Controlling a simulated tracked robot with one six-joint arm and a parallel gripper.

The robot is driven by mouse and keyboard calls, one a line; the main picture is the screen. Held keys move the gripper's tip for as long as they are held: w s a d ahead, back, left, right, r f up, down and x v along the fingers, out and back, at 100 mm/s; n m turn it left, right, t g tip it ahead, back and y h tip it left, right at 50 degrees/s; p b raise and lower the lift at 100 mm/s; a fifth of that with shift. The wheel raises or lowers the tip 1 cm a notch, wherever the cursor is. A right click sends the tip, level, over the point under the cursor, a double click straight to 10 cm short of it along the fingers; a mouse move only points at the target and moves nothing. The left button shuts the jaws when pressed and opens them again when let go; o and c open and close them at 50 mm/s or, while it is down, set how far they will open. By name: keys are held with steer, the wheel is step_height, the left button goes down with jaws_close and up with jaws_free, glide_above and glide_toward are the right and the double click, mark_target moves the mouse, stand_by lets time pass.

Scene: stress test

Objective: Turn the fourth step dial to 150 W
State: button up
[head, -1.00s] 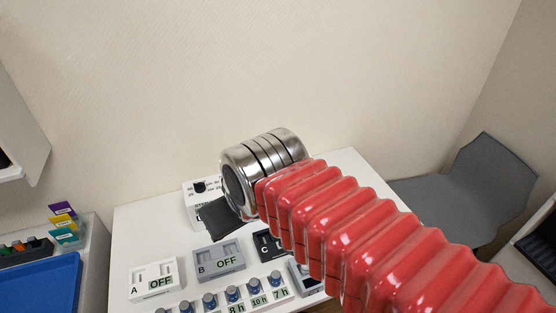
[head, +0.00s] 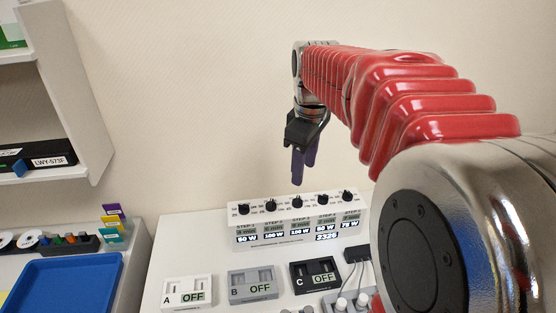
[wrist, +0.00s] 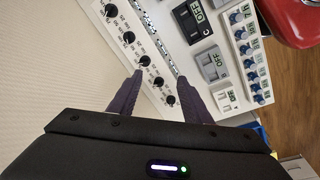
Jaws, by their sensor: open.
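A white panel (head: 360,222) with a row of black dials stands at the back of the white table. The fourth step dial (head: 323,199) is second from the right in the head view; the display (head: 326,228) under it reads about 50 W. In the wrist view this dial (wrist: 129,38) is second from the top, beyond the left fingertip. My gripper (head: 303,168) has purple fingers, open and empty, pointing down above the middle of the dial row. In the wrist view the gripper (wrist: 160,76) frames the second and third dials, apart from the panel as far as I can tell.
Boxes A (head: 187,292), B (head: 252,286) and C (head: 316,276), showing OFF, lie in front of the panel. A black connector with white cables (head: 356,254) lies at the right. A blue tray (head: 68,283) is at the left. The wall is close behind.

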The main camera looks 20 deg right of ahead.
mark_target(323, 195)
steer(key=w+d+f+n+g, duration=0.1)
steer(key=w+d+f+n, duration=0.2)
steer(key=d, duration=0.7)
steer(key=w, duration=0.2)
steer(key=shift+w+d+f+g+y, duration=0.2)
steer(key=shift+w+d+g+y, duration=0.1)
steer(key=shift+d+g, duration=0.1)
step_height(323, 195, down, 14)
steer(key=shift+r, duration=0.1)
steer(key=shift+c, duration=0.7)
steer(key=c, duration=0.9)
